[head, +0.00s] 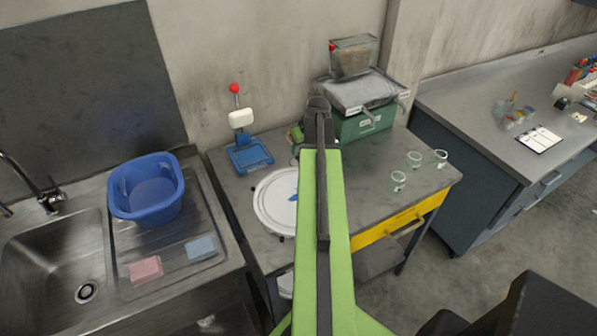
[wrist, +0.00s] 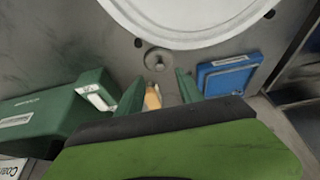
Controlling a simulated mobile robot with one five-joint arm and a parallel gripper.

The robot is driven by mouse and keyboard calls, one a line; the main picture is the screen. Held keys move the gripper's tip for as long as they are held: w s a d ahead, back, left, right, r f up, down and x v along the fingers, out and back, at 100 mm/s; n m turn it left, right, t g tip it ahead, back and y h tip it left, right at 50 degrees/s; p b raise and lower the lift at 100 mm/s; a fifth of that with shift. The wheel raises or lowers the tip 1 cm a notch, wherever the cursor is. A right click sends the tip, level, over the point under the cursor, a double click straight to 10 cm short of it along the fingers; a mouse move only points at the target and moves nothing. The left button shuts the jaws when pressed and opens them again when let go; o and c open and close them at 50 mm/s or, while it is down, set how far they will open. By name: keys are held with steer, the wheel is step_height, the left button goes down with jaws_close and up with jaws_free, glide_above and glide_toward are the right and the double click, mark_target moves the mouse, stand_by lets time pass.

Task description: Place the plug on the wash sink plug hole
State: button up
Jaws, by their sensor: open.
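The wash sink (head: 40,250) is at the left in the head view, with its plug hole (head: 87,291) bare in the basin floor. A small grey round disc with a raised centre, apparently the plug (wrist: 157,60), lies on the worktop in the wrist view. It is just beyond my gripper (wrist: 158,84), whose green fingers are apart and not touching it. A tan-orange piece (wrist: 152,98) shows between the fingers; I cannot tell what it is or whether it is touched. My arm hides the disc in the head view.
A white round plate (head: 276,203) and a blue-based stand (head: 249,155) are near my gripper. A green box (head: 364,122) is to its right in the head view. A blue tub (head: 146,190), pink sponge (head: 145,270) and blue sponge (head: 202,248) occupy the drainboard. Small glasses (head: 414,160) stand at right.

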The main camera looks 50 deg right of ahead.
mark_target(298, 157)
steer(key=shift+b+x, duration=0.4)
steer(key=shift+x, duration=0.75)
steer(key=b+x, duration=0.4)
steer(key=x, duration=0.1)
steer(key=shift+w+d+f+b, duration=0.1)
steer(key=shift+f+b, duration=0.05)
steer(key=shift+b, duration=0.25)
steer(key=shift+r, duration=0.2)
jaws_close()
